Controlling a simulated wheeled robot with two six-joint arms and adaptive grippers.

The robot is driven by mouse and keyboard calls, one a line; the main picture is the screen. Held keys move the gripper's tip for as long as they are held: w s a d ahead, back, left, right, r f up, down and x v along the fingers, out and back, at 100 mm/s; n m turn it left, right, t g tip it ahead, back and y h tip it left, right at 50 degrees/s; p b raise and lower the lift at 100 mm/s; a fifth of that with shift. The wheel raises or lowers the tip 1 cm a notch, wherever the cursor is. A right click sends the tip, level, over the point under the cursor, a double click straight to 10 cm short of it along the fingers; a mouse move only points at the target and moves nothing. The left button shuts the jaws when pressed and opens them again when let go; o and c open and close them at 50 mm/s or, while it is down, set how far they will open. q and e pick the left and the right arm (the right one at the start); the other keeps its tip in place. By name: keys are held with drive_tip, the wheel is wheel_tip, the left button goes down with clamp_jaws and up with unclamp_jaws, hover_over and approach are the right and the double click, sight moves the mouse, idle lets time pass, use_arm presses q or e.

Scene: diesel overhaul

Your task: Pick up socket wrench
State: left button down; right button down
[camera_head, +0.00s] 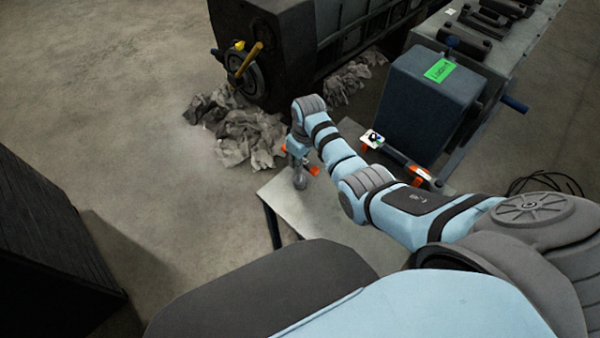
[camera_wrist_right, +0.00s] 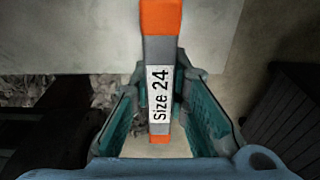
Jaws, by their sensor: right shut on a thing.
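My right gripper (camera_head: 299,160) is over the left end of a light grey table. It is shut on the socket wrench (camera_wrist_right: 160,92), a bar with orange and grey bands and a white label reading "Size 24". In the right wrist view the bar runs between the two teal-lined fingers, its upper orange part over the pale tabletop. In the head view only small orange parts show beside the gripper; the gripper and arm hide the rest. I cannot tell whether the wrench touches the table. My left gripper is not in view.
The table (camera_head: 284,205) is bare around its left end. A dark tool with orange ends (camera_head: 400,158) lies towards its right side. A blue-grey box (camera_head: 428,103) with a green label stands behind. Crumpled grey cloths (camera_head: 240,135) and a dark engine block (camera_head: 275,45) are at the back left.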

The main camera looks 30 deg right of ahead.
idle(0.3)
wheel_tip(320, 180, up, 20)
drive_tip(key=p, duration=0.5)
drive_tip(key=c, duration=2.1)
unclamp_jaws()
clamp_jaws()
drive_tip(key=shift+d, duration=0.1)
